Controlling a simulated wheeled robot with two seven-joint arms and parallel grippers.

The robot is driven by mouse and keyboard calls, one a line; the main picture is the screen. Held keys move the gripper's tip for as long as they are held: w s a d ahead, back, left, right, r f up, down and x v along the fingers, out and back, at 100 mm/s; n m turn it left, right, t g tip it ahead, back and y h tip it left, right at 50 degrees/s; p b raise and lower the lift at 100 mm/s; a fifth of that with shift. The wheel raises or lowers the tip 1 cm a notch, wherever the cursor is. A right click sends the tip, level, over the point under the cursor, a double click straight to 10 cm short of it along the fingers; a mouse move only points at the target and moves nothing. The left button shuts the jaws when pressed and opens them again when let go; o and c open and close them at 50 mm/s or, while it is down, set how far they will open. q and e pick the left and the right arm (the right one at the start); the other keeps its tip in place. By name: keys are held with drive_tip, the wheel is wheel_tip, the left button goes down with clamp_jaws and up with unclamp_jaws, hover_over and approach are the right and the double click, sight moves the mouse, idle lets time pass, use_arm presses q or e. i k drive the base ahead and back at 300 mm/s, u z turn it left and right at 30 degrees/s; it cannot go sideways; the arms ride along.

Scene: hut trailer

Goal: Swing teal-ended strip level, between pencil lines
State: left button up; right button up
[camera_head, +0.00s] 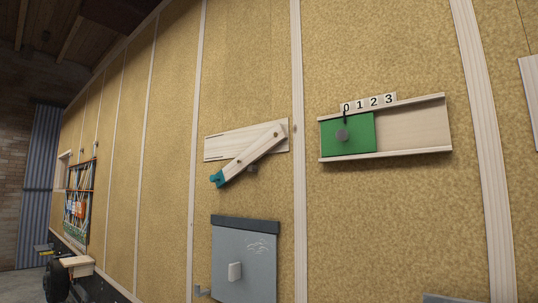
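A pale wooden strip (250,157) with a teal end (217,179) is mounted on a pale backing board (228,143) on the wall. The strip slants down to the left from its upper right end, so the teal end sits below the board's lower left edge. It is not level. Short dark lines, seemingly the pencil lines (213,136), show at the board's left end, above the teal end. Neither of my grippers is in view.
A green sliding panel (355,138) with a grey knob sits in a wooden frame to the right, under number tiles (369,102). A grey box (245,260) with a pale handle is below the strip. Pale vertical battens (297,90) divide the wall. A bench with gear stands far left.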

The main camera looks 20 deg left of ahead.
sight(274, 137)
drive_tip(key=k, duration=0.55)
drive_tip(key=u, duration=0.75)
drive_tip(key=i, duration=1.25)
drive_tip(key=z, duration=0.85)
